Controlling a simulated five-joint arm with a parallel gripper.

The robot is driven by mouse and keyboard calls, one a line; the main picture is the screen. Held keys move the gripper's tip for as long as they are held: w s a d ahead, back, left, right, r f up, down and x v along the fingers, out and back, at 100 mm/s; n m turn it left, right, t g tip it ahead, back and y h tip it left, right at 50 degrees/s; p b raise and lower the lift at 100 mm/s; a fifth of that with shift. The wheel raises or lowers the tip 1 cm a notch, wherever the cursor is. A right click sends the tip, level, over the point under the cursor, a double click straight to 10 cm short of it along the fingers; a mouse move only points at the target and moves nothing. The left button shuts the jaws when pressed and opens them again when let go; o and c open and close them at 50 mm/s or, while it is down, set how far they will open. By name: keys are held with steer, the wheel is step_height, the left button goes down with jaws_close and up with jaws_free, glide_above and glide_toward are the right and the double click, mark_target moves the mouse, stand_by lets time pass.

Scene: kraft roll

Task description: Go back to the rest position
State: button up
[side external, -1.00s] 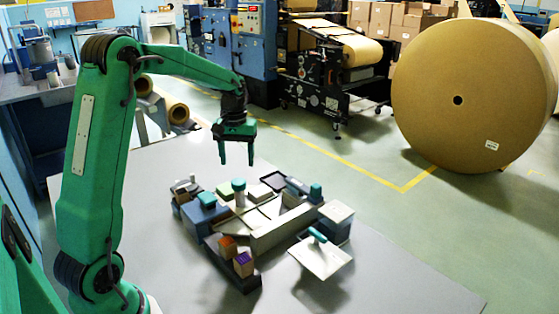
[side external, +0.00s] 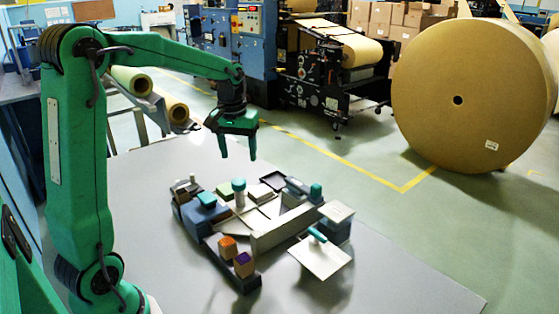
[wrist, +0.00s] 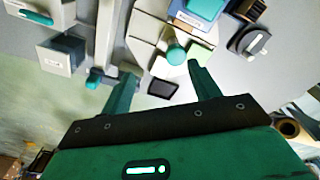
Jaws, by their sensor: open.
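My gripper (side external: 238,148) is green with two fingers pointing down. It is open and empty, held well above the far side of the grey table (side external: 400,285). In the wrist view my gripper (wrist: 163,82) shows its two fingers spread apart with nothing between them. Beneath and in front of it stands a cluster of blocks and trays, apart from the fingers. The cluster has an orange-topped block (side external: 227,247), a purple-topped block (side external: 243,264) and a white cylinder with a green cap (side external: 239,192).
A pale plate with a teal handle (side external: 319,257) lies at the cluster's front right. A long grey wall piece (side external: 283,230) crosses the cluster. Beyond the table are a huge kraft roll (side external: 470,95) and a blue machine (side external: 258,50). The air around my gripper is clear.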

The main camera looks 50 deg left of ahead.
steer(key=s+d+r+m+t, duration=0.3)
steer(key=s+d+m, duration=0.4)
steer(key=s+d, duration=0.8)
steer(key=shift+s+d+r+t, duration=0.2)
steer(key=shift+s+t, duration=0.6)
steer(key=shift+s, duration=0.45)
steer(key=w+a+n+g, duration=0.35)
steer(key=w+a, duration=0.45)
steer(key=w, duration=0.4)
steer(key=w+a+f+n, duration=0.1)
steer(key=w+a+f, duration=0.1)
steer(key=a, duration=0.2)
steer(key=w+a+f+n+g, duration=0.1)
steer(key=w+a+f+n, duration=0.1)
steer(key=w+a, duration=0.1)
steer(key=w+a+f+n+g, duration=0.1)
steer(key=w+a+f+n, duration=0.1)
steer(key=a, duration=0.3)
steer(key=shift+w+f, duration=0.3)
steer(key=shift+f, duration=0.3)
